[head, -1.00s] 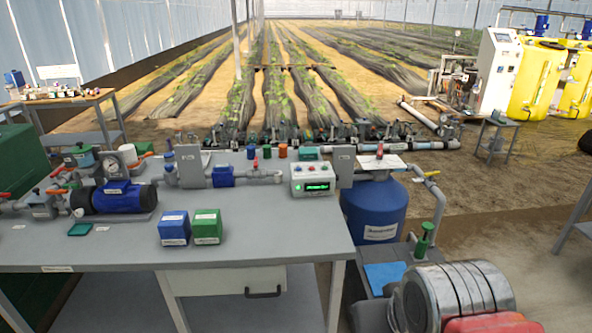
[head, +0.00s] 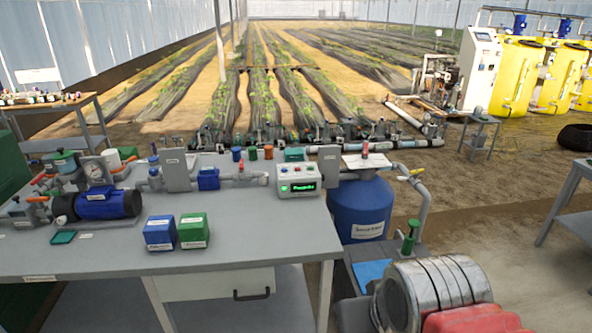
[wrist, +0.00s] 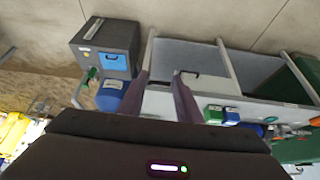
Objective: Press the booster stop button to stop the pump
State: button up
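The control box (head: 298,181), a pale unit with a lit green display, stands at the back right of the grey bench (head: 250,235). Small coloured buttons show on its face; their labels are too small to read, so I cannot tell which is the booster stop button. A blue pump (head: 105,204) lies at the left of the bench. My gripper (wrist: 162,80) shows only in the wrist view, its two dark fingers apart with nothing between them. It is well away from the bench, and the control box is not clear in that view.
A blue tank (head: 360,209) stands right of the bench, with a ribbed metal cylinder (head: 430,290) in front. Blue (head: 160,232) and green (head: 194,230) boxes sit on the bench before the control box. A grey upright plate (head: 328,165) stands beside it. Open floor lies to the right.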

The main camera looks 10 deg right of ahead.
grip_shut()
dwell(1.5)
